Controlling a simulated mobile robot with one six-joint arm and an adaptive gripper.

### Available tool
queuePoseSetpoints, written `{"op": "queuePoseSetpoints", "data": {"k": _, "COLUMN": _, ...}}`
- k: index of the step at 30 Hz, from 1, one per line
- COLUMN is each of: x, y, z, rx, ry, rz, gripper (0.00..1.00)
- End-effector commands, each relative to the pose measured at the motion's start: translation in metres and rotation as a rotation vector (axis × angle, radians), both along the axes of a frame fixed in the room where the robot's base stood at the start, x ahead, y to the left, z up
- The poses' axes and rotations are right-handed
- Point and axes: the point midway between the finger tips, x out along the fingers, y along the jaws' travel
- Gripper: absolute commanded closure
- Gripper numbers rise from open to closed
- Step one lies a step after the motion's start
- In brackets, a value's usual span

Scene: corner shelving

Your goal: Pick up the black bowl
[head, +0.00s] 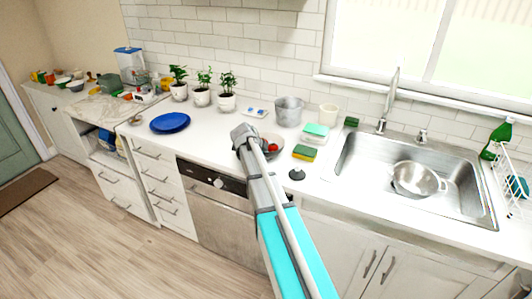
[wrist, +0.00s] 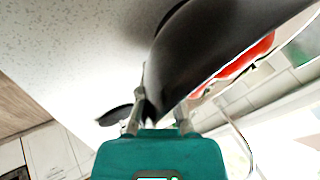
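The black bowl (head: 280,142) stands on the white counter left of the sponges, partly hidden behind my arm. A red round item (head: 273,147) lies in it. In the wrist view the dark bowl (wrist: 205,45) fills the upper middle, very close, with red (wrist: 245,60) showing past its rim. My gripper (head: 243,132) is at the bowl's left side in the head view. In the wrist view my gripper's fingers (wrist: 160,115) stand apart, with the bowl's edge between them. One finger is partly hidden by the bowl; I see no clear firm contact.
Yellow-green sponges (head: 304,152) and a small dark object (head: 297,174) lie right of the bowl. A metal pot (head: 289,111) stands behind. The sink (head: 350,160) with a colander is right. A blue plate (head: 170,123) and potted plants are left, with clear counter between.

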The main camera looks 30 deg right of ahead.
Motion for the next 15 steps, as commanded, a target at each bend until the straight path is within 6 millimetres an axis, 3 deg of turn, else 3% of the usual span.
{"op": "queuePoseSetpoints", "data": {"k": 15, "x": -0.0005, "y": -0.0002, "z": 0.0056, "rx": 0.001, "ry": 0.001, "rz": 0.000, "gripper": 1.00}}
